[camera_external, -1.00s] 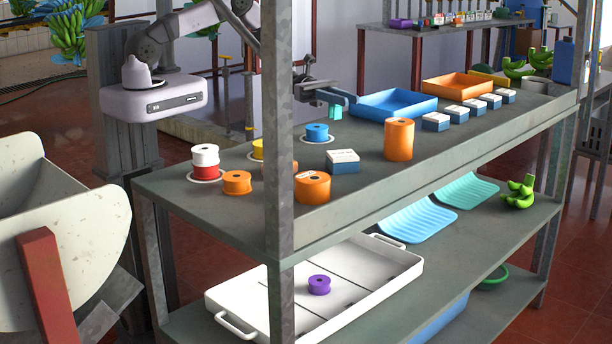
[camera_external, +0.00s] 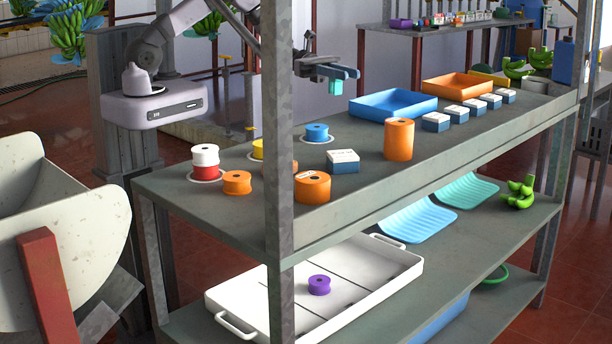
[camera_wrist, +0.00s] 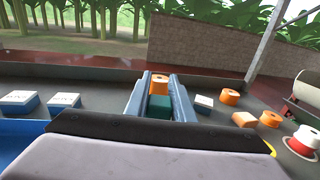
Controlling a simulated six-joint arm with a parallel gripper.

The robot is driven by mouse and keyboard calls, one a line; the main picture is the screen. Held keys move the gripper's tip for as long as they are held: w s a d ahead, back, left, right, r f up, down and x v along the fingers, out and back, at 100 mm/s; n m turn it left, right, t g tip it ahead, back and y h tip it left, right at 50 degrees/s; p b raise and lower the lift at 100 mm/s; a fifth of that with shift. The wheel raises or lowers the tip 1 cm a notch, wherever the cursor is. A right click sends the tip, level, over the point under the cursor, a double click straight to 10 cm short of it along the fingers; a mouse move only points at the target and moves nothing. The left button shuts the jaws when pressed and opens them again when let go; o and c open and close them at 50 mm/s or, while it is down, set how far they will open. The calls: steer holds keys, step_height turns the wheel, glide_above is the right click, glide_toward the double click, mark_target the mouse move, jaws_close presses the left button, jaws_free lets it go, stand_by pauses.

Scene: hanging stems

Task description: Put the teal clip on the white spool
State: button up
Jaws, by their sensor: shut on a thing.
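The teal clip (camera_external: 330,87) is held in my gripper (camera_external: 338,76), above the table near the blue tray. In the wrist view the clip (camera_wrist: 158,106) sits between the two fingers of my gripper (camera_wrist: 159,92), which are shut on it. The white spool (camera_external: 205,155) is stacked on a red spool (camera_external: 206,172) at the left end of the table. In the wrist view the white spool (camera_wrist: 308,138) is at the far right. My gripper is well apart from it.
A blue spool (camera_external: 317,132) stands on a white disc below my gripper. A yellow spool (camera_external: 258,149), orange spools (camera_external: 312,187), a tall orange cylinder (camera_external: 398,140) and small boxes (camera_external: 343,161) share the table. The blue tray (camera_external: 393,104) is at right. A shelf post (camera_external: 279,130) blocks part of the external view.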

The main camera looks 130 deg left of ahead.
steer(key=w+d+r+m+g+h, duration=0.1)
steer(key=w+d+r+m+h, duration=0.25)
steer(key=w+d, duration=0.65)
steer(key=w+d+r+m+g+h, duration=0.1)
steer(key=d+r+g+h, duration=0.15)
steer(key=d, duration=0.65)
steer(key=w+d+r+m+g+h, duration=0.1)
steer(key=d+r+m+h, duration=0.15)
steer(key=d, duration=0.65)
steer(key=m+g+h+p, duration=0.3)
steer(key=m+g+h, duration=0.2)
steer(key=g, duration=0.1)
glide_above(205, 155)
steer(key=s+d, duration=0.1)
steer(key=d, duration=0.1)
step_height(205, 155, down, 12)
steer(key=shift+a, duration=0.15)
